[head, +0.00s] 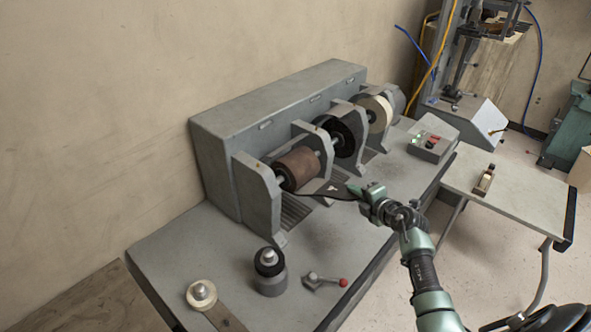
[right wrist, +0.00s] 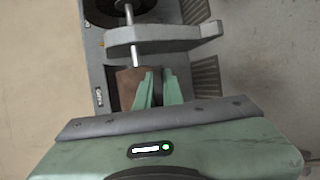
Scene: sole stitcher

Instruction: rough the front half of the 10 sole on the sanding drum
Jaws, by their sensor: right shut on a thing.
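The sanding drum (head: 298,167) is a brown, rough cylinder on the near end of the machine's shaft; it also shows in the right wrist view (right wrist: 127,86). My right gripper (head: 366,192) is shut on the sole (head: 336,190), a thin black piece with a small pale mark. The sole points left from the fingers, its free end at the lower front of the drum. I cannot tell whether it touches. In the right wrist view the fingers (right wrist: 158,88) overlap the drum and the sole is hidden. My left gripper is not in view.
A black wheel (head: 348,128) and a pale wheel (head: 376,110) stand farther along the shaft between grey brackets. A control box (head: 432,143) with a green light is at the back right.

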